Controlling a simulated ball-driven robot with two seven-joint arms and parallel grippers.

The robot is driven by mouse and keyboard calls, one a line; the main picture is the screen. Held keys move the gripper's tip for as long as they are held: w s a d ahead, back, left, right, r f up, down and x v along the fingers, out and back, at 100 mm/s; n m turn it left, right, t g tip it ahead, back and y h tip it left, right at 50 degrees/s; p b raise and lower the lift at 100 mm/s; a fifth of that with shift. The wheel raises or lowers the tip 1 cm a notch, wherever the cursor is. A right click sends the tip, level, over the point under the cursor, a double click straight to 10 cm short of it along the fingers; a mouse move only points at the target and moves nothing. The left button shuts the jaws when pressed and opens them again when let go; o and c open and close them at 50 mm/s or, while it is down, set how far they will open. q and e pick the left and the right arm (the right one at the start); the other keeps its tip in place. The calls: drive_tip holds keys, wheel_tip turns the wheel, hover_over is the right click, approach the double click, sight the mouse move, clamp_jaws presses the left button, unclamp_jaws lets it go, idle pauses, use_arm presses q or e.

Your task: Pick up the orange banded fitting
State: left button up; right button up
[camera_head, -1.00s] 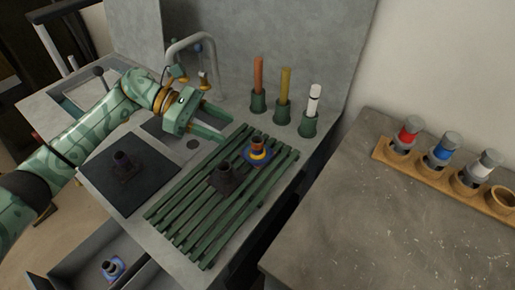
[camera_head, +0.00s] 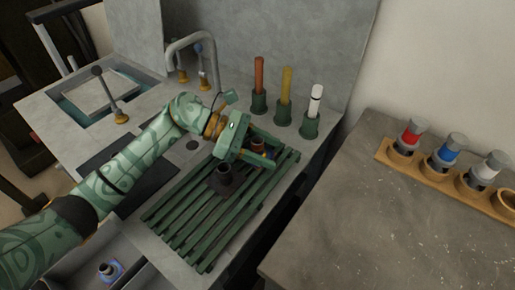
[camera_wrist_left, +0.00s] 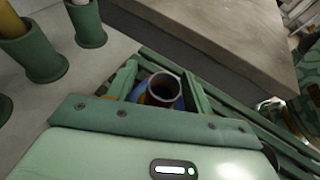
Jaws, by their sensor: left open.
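The orange banded fitting (camera_head: 257,147) stands on the green slatted rack (camera_head: 190,232), partly hidden by my left gripper (camera_head: 277,154). My left gripper is open, its two fingers reaching around the fitting from the left. In the left wrist view the fitting (camera_wrist_left: 162,90) shows its round open top between the two fingers (camera_wrist_left: 160,75), with blue and yellow on its lower part. Gaps seem to remain beside it; I cannot tell whether a finger touches it. My right gripper is not in view.
A dark fitting (camera_head: 224,177) stands on the rack just below my left gripper. Orange, yellow and white rods stand in green cups (camera_head: 310,125) behind. A wooden holder (camera_head: 425,172) with capped pieces lies on the right table. A blue-based fitting (camera_head: 108,271) sits in the lower-left bin.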

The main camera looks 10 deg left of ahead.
use_arm(q)
clamp_jaws()
drive_tip(key=shift+r, duration=0.1)
